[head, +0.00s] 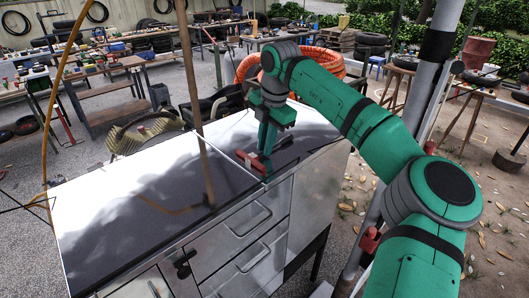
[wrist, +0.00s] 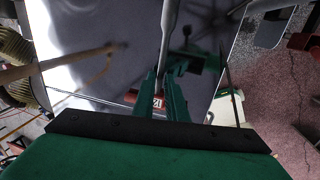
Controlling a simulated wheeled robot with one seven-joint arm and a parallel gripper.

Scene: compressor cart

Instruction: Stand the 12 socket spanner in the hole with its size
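My gripper (head: 266,150) points down over the dark top of a metal cabinet, close to its front edge. In the wrist view its two green fingers (wrist: 163,82) are close together around a grey rod (wrist: 169,30), which looks like the socket spanner's shaft. The spanner's head and its size mark do not show. A red block (head: 254,162) is beside the fingertips; in the wrist view it shows a white mark (wrist: 150,102) too small to read. I cannot make out any hole, and the fingers hide part of the block.
The cabinet top (head: 130,200) is mostly clear to the left. An orange coiled hose (head: 325,57) lies behind the arm. Benches with tools (head: 95,65) stand farther back.

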